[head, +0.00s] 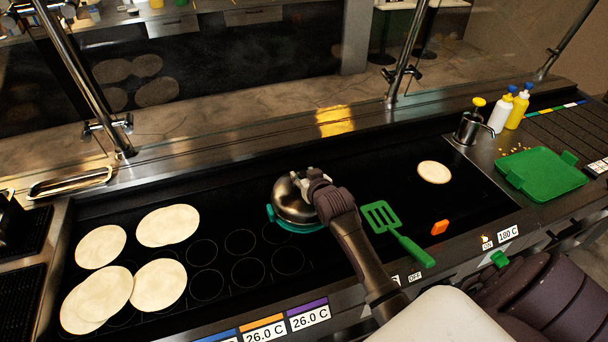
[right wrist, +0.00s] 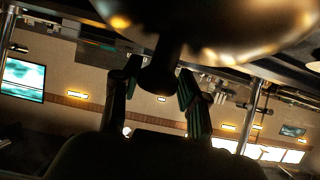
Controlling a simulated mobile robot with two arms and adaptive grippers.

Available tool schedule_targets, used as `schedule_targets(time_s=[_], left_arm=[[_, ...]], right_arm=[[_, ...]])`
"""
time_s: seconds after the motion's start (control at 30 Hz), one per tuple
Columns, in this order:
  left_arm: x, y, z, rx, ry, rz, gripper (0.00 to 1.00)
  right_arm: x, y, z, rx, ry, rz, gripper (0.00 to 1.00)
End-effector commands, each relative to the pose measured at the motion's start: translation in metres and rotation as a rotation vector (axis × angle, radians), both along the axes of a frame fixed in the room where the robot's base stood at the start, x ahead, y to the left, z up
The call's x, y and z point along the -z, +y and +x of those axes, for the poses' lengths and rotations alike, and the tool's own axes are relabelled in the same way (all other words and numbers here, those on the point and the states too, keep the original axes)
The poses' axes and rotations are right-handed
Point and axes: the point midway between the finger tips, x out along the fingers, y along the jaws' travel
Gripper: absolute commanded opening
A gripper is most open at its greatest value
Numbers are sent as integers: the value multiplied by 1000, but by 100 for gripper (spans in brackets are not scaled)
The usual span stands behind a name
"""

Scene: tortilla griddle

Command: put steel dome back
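The steel dome (head: 288,204), rounded and shiny with a teal rim, is at the middle of the dark griddle (head: 340,262). My right gripper (head: 308,184) reaches it from the front right and covers part of its top. In the right wrist view, the dome (right wrist: 215,25) fills the top and its dark knob (right wrist: 160,75) lies between the two fingers of my right gripper (right wrist: 160,82). The fingers appear closed on the knob. Whether the rim touches the griddle is hard to tell. My left gripper is not in view.
Several tortillas (head: 170,225) lie on the left, and one tortilla (head: 433,172) lies at the right. A green spatula (head: 395,232) and an orange block (head: 440,228) are right of my arm. A green tray (head: 541,174), a steel pot (head: 470,129) and bottles (head: 518,108) stand farther right.

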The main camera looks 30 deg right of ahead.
Motion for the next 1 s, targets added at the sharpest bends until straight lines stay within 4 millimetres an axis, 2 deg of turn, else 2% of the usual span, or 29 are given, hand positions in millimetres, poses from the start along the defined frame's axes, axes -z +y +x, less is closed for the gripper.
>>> schedule_targets(time_s=[0.03, 0.07, 0.33, 0.47, 0.57, 0.8, 1.0], left_arm=[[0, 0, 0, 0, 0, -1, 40], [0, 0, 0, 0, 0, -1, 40], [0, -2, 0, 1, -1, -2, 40], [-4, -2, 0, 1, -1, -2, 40], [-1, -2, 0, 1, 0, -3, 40], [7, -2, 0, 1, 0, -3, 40], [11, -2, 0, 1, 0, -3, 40]], right_arm=[[-1, 0, 0, -1, -1, 0, 56], [-1, 0, 0, -1, -1, 0, 61], [-2, 0, 0, -1, -2, 0, 61], [-11, 0, 1, -1, -4, -1, 61], [-13, 3, -12, -1, -2, 0, 61], [-32, 15, -60, -1, -2, 0, 61], [-47, 22, -92, -1, -1, 0, 61]])
